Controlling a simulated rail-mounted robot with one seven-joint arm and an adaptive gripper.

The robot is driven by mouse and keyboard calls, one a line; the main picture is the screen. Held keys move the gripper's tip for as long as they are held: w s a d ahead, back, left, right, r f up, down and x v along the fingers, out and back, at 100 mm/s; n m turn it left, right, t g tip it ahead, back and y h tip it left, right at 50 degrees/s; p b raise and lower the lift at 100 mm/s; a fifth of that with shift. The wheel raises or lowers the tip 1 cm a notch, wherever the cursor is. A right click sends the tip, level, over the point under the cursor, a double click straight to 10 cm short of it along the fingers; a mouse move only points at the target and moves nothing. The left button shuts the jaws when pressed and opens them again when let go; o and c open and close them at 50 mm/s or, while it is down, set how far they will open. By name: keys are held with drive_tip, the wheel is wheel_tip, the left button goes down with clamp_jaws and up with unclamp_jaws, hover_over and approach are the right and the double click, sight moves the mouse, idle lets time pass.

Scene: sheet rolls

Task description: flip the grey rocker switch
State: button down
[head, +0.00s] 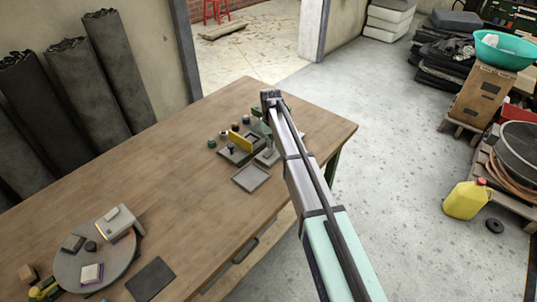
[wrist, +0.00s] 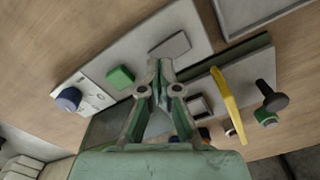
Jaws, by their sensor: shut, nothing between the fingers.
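A flat grey rectangular piece (wrist: 170,47), which looks like the rocker switch, sits on a light grey panel (wrist: 140,50) in the wrist view. A framed grey square (wrist: 199,105) lies on the other side of the fingers; I cannot tell for sure which of the two is the rocker. My gripper (wrist: 160,66) is shut and empty, its tips just beside the flat grey piece. I cannot tell whether they touch it. In the head view my gripper (head: 268,97) is over the table's far end and the switch is too small to make out.
A green button (wrist: 120,77) and a blue knob (wrist: 68,98) are on the same panel. A grey tray (head: 251,178) and a round board (head: 70,272) lie on the wooden table (head: 180,190).

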sight(271, 151)
drive_tip(key=shift+f+b, duration=0.45)
drive_tip(key=shift+f, duration=0.75)
idle(0.8)
drive_tip(key=shift+r, duration=0.2)
drive_tip(key=shift+r+p, duration=1.65)
drive_tip(key=shift+r, duration=1.7)
